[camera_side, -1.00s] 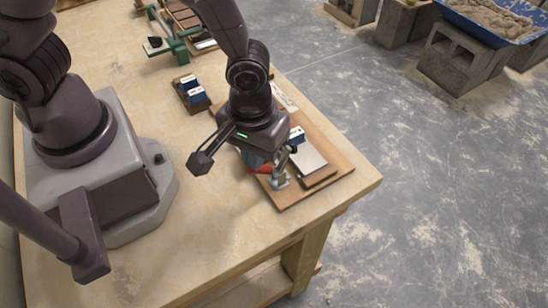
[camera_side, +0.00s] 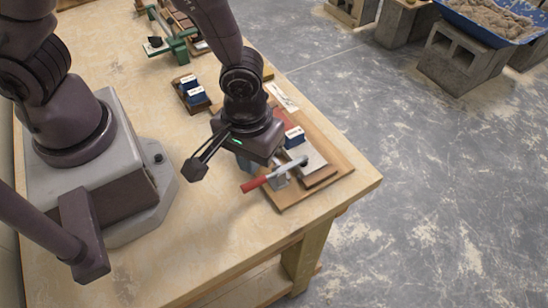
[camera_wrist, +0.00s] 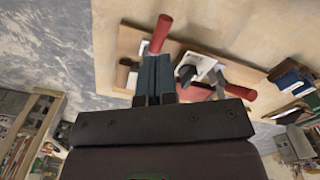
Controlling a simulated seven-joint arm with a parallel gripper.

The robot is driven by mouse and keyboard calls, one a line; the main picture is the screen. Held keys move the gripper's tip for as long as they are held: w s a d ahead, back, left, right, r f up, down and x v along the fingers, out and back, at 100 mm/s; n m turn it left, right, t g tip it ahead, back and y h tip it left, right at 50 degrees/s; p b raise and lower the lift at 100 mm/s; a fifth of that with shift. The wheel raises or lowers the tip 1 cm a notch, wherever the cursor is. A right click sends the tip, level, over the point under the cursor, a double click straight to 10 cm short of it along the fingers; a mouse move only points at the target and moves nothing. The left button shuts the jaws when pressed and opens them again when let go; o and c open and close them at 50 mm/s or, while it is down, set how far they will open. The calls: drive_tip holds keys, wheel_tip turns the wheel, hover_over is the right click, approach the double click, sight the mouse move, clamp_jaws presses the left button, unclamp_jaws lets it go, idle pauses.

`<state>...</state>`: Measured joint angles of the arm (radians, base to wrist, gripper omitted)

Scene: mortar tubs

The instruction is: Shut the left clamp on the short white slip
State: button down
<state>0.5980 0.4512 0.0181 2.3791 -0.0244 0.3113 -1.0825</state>
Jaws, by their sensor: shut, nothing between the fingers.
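A wooden board (camera_side: 338,163) at the table's right edge carries a toggle clamp (camera_side: 281,180) with a red handle (camera_side: 250,185) that sticks out to the left, about level. The clamp's arm reaches over a pale plate (camera_side: 309,160); I cannot tell whether it presses on it. The wrist view shows two red handles, one above my fingers (camera_wrist: 160,33) and one to their right (camera_wrist: 238,90), with a white piece (camera_wrist: 205,67) between them. I cannot tell whether it is the short slip. My gripper (camera_wrist: 154,62) is shut and empty, above the board close to the handle.
A blue block (camera_side: 294,137) with a white label stands on the board. A dark tray (camera_side: 182,97) with blue blocks and a green-framed fixture (camera_side: 178,44) are farther back. A white card (camera_side: 282,96) lies beyond my gripper. The table's front is clear.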

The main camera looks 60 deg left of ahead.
sight(253, 182)
wheel_tip(253, 182, up, 6)
idle(0.5)
drive_tip(key=s+a+r+m+t, duration=0.3)
drive_tip(key=a+r+m+t, duration=0.2)
drive_tip(key=a+r, duration=1)
wheel_tip(253, 182, up, 4)
drive_tip(key=shift+s+r+m+t, duration=0.15)
drive_tip(key=shift+m+t, duration=0.15)
drive_tip(key=shift+m, duration=0.2)
